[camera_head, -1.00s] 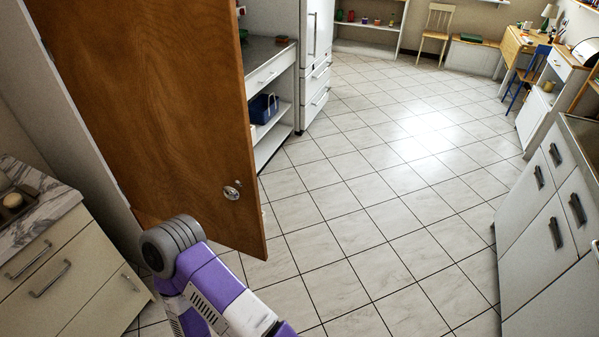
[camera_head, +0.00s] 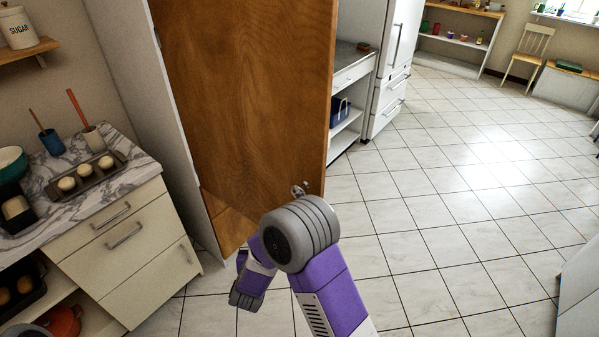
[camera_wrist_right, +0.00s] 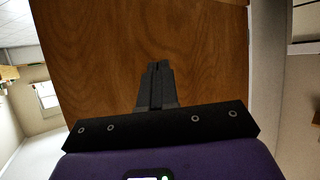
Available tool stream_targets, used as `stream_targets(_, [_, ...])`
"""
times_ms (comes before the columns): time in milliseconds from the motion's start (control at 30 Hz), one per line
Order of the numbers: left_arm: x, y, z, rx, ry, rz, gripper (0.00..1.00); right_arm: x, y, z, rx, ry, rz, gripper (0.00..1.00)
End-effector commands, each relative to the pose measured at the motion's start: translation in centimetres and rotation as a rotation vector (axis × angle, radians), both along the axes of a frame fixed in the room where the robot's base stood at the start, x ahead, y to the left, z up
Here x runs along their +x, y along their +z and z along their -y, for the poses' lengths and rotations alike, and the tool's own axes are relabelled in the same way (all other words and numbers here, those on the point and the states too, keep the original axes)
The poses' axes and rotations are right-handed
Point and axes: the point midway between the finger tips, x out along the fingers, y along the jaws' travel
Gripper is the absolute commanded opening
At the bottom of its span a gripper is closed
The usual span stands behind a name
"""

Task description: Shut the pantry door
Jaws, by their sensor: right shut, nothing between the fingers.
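The pantry door (camera_head: 245,100) is a tall brown wooden panel standing open, with a small round metal knob (camera_head: 298,190) near its right edge. A pale tall panel (camera_head: 165,120) is at its left. My right arm crosses in front of the door's lower part and partly covers it in the head view; its fingers cannot be made out there. In the right wrist view my right gripper (camera_wrist_right: 157,68) is shut and empty, pointing at the door's wood (camera_wrist_right: 100,60), which fills most of the picture. I cannot tell whether the fingertips touch it. My left gripper is not in view.
At the left a cream drawer unit (camera_head: 130,245) with a marble top carries a tray of buns (camera_head: 85,175) and utensil cups. Behind the door are white shelves (camera_head: 345,125) and a white fridge (camera_head: 395,70). The tiled floor (camera_head: 450,200) to the right is clear.

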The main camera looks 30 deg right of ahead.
Motion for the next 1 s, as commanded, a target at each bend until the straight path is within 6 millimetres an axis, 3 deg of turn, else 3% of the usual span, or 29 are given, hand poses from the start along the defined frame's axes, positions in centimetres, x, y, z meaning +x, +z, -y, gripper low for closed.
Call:
stream_targets(33, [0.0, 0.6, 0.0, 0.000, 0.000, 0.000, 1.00, 0.7, 5.1, -0.3, -0.067, -0.074, 0.104, 0.00])
stream_targets(100, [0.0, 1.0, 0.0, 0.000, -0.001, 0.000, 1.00, 0.3, 10.5, 0.0, -0.151, -0.199, 0.202, 0.00])
stream_targets(200, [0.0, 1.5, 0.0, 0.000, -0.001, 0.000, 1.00, -1.7, 16.5, -0.2, -0.235, -0.365, 0.285, 0.00])
stream_targets(300, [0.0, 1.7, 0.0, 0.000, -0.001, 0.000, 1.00, -4.0, 20.3, -0.5, -0.285, -0.495, 0.317, 0.00])
stream_targets(400, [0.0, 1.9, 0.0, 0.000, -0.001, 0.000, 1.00, -5.7, 22.3, -0.8, -0.311, -0.578, 0.321, 0.00])
stream_targets(567, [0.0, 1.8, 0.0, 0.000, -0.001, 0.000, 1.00, -6.6, 23.3, -0.4, -0.325, -0.627, 0.317, 0.00])
stream_targets(1000, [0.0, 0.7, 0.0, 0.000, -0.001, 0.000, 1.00, -3.1, 23.1, 7.4, -0.325, -0.628, 0.316, 0.00])
